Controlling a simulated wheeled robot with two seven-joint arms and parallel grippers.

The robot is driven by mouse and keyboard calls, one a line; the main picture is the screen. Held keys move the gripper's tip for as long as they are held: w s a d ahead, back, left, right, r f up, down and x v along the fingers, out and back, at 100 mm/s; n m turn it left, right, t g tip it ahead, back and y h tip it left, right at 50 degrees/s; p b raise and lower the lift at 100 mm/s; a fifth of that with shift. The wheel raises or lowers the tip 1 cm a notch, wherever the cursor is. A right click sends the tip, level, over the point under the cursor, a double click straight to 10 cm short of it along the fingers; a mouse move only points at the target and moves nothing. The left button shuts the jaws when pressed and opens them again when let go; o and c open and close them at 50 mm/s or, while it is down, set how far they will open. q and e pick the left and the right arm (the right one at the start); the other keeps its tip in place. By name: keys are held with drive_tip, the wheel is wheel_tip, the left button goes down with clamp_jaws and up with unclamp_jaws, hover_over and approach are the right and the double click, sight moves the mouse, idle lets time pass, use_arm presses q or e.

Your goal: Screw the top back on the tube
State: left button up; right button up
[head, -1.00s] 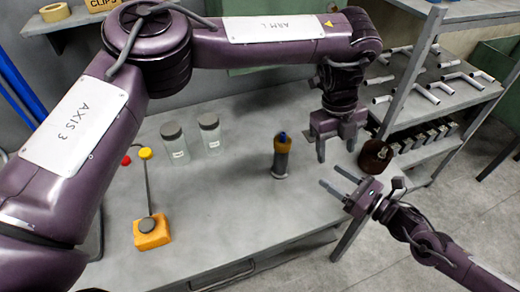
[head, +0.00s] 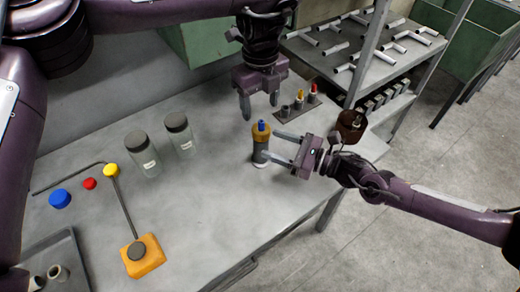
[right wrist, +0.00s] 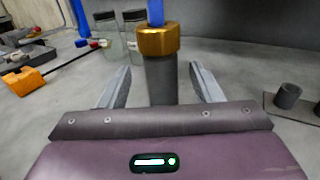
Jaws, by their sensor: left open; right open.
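The tube (head: 260,156) stands upright on the table, grey with a brass collar (head: 261,134) and a blue piece (head: 261,124) out of its top. In the right wrist view the tube (right wrist: 161,80) stands between my open right fingers, with gaps on both sides. The brass collar (right wrist: 158,40) is above finger level. My right gripper (head: 276,146) reaches the tube from the right and is open. My left gripper (head: 259,110) is open and empty, pointing down just above and behind the tube. I cannot tell which piece is the tube's top.
Two lidded jars (head: 141,155) stand behind. An orange block (head: 142,256) is at front left. A small holder (head: 297,110) with coloured-tip pieces and a brown pot (head: 351,126) are at right.

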sight(262, 139)
drive_tip(key=shift+x, duration=2.35)
clamp_jaws()
